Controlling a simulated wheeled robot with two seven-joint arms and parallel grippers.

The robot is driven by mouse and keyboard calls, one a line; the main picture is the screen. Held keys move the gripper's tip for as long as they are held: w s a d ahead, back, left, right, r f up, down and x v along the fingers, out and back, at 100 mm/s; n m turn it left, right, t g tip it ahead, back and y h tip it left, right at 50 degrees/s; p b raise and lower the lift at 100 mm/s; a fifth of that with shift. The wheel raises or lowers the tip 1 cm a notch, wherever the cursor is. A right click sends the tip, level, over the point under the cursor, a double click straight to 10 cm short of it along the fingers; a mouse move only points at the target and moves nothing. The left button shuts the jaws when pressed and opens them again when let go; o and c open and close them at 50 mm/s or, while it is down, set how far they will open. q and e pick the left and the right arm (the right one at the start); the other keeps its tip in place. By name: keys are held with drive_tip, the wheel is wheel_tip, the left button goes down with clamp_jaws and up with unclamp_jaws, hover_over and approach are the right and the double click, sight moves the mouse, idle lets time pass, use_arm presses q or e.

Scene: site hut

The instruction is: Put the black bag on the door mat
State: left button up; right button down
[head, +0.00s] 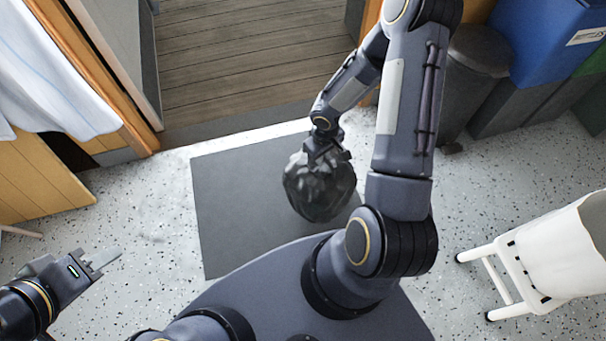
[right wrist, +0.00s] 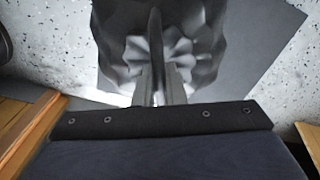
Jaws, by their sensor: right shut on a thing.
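The black bag (head: 319,187) is a dark, crumpled, rounded sack with a gathered top. In the head view it is over the right part of the dark grey door mat (head: 232,205); whether it touches the mat or hangs just above it I cannot tell. My right gripper (head: 327,156) is shut on the top of the bag. In the right wrist view the fingers (right wrist: 160,88) pinch the gathered neck of the bag (right wrist: 205,45), with the mat (right wrist: 262,35) behind it.
A doorway with a wooden plank floor (head: 250,55) lies beyond the mat. A dark bin (head: 475,75) and a blue bin (head: 550,40) stand at the upper right. A white chair (head: 560,255) is at the right. Speckled floor (head: 150,205) left of the mat is clear.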

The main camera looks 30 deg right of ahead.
sight(305, 167)
drive_tip(key=a+f+b, duration=0.1)
drive_tip(key=f, duration=0.1)
drive_tip(key=w+a+f, duration=0.1)
drive_tip(key=a+f, duration=0.1)
drive_tip(key=w+a+f+b, duration=0.1)
drive_tip(key=f, duration=0.1)
drive_tip(key=shift+w+a+b, duration=0.1)
drive_tip(key=shift+a+b, duration=0.15)
drive_tip(key=shift+b, duration=0.1)
drive_tip(key=shift+a+f+b, duration=0.1)
drive_tip(key=shift+f+b, duration=0.5)
drive_tip(key=shift+f, duration=0.95)
drive_tip(key=c, duration=1.9)
unclamp_jaws()
drive_tip(key=shift+f, duration=0.15)
drive_tip(key=shift+c, duration=0.2)
drive_tip(key=o, duration=0.4)
drive_tip(key=shift+o, duration=0.2)
